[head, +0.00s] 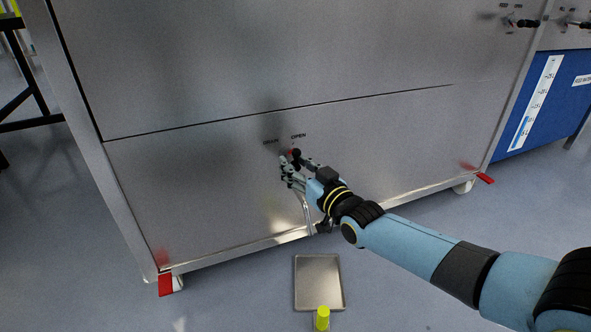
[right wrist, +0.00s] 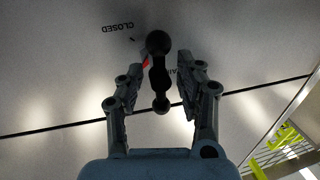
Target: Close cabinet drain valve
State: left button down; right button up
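The drain valve handle (head: 296,154) is a dark lever with a ball knob and a bit of red beside it, low on the steel cabinet front (head: 200,180). An "OPEN" label is above it in the head view. In the right wrist view the black handle (right wrist: 159,75) has rounded ends, and an upside-down "CLOSED" label (right wrist: 117,28) is near its upper end. My right gripper (head: 287,168) is at the handle. In the right wrist view its open fingers (right wrist: 164,72) stand on either side of the handle, with gaps visible. My left gripper is not in view.
A bent metal pipe (head: 306,214) runs down below the valve. A shallow metal tray (head: 319,281) lies on the floor in front, with a yellow-topped object (head: 322,317) by its near edge. Other valve handles (head: 522,23) are at the upper right. Floor on the left is clear.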

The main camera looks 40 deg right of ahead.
jog(key=shift+w, duration=0.15)
jog(key=shift+d, duration=0.1)
grip_shut()
